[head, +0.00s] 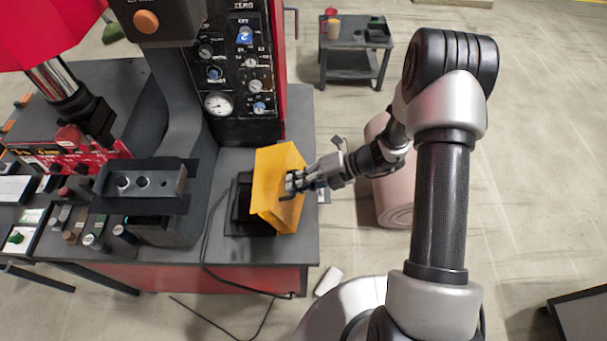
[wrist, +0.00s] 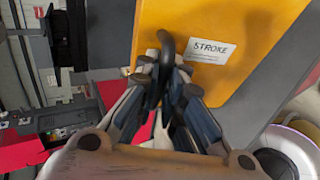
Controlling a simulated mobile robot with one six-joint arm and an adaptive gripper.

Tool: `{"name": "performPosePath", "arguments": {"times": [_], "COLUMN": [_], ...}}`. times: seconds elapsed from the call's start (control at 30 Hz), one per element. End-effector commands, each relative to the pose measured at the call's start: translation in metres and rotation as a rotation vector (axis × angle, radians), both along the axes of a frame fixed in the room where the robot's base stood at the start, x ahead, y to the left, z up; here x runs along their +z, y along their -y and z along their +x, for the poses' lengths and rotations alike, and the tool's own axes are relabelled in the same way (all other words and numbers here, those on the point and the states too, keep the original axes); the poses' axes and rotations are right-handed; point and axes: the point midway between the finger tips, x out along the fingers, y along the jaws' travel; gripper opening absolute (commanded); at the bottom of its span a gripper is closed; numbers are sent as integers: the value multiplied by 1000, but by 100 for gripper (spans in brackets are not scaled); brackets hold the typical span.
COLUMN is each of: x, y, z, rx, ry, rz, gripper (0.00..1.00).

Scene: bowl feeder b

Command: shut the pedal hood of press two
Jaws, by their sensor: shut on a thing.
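The yellow pedal hood (head: 272,190) stands tilted up at the right of a black pedal base (head: 240,212) on the grey bench. In the wrist view the hood (wrist: 235,20) fills the top and bears a white STROKE label (wrist: 198,50). My gripper (head: 293,183) is at the hood's right side in the head view. In the wrist view my gripper (wrist: 163,72) is shut on a black curved handle (wrist: 167,46) at the hood. The fingers hide the handle's lower part. The pedal itself cannot be made out.
A panel with gauges and knobs (head: 240,70) stands behind the hood. A black cable (head: 205,245) runs along the bench front. A small side table (head: 352,65) is farther back. Open floor lies to the right.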

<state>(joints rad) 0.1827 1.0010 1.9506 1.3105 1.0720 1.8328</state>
Motion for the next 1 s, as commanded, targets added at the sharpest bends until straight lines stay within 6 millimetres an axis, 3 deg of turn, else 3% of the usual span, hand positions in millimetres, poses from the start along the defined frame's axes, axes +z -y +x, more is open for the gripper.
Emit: {"name": "performPosePath", "arguments": {"times": [0.03, 0.43, 0.57, 1.0], "x": [14, 19, 13, -23], "y": [-11, -84, -108, -175], "z": [-1, 2, 3, 6], "rx": [7, 8, 9, 75], "ry": [-1, -9, -11, 51], "rz": [-43, -422, -545, -554], "gripper": [0, 0, 0, 0]}}
